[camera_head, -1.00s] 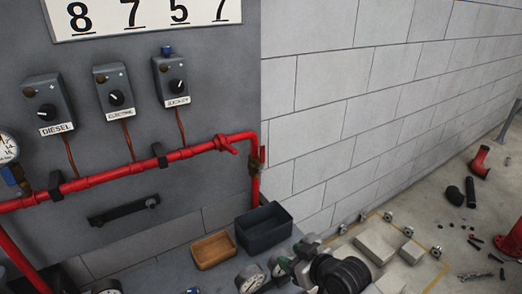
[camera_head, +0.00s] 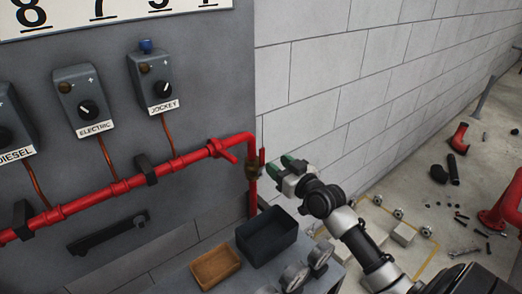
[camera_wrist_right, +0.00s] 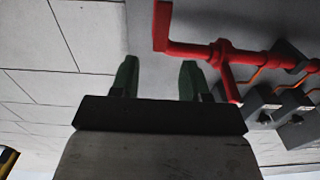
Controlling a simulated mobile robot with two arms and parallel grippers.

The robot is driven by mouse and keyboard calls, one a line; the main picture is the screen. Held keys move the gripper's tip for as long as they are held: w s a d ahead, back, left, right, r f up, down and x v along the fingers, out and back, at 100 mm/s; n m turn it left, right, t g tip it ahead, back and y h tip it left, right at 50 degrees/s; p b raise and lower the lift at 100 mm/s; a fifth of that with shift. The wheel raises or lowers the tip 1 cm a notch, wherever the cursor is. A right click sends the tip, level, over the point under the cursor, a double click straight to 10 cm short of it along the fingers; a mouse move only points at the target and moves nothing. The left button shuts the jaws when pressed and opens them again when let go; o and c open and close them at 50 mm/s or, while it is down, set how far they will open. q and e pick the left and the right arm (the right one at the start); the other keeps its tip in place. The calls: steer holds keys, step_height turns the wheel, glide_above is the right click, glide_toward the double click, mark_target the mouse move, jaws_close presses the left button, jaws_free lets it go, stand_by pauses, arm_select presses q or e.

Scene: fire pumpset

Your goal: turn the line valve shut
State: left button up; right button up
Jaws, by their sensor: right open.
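My left gripper is not in view.
The red pipe (camera_head: 130,183) runs along a grey panel below several control boxes (camera_head: 84,102). A dark bin (camera_head: 267,235) and a tan tray (camera_head: 215,266) stand below the valve. A block wall (camera_head: 330,80) is behind my right gripper. Loose parts lie on the floor at right.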

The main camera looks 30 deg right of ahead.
mark_target(263, 154)
steer(key=w, duration=0.4)
steer(key=shift+a, duration=0.15)
steer(key=w+p, duration=0.1)
steer(key=w, duration=0.2)
steer(key=shift+a, duration=0.15)
steer(key=shift+w+f, duration=0.1)
steer(key=shift+w, duration=0.2)
steer(key=shift+c, duration=0.7)
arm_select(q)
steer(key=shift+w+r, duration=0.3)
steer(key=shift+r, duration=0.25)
arm_select(e)
jaws_close()
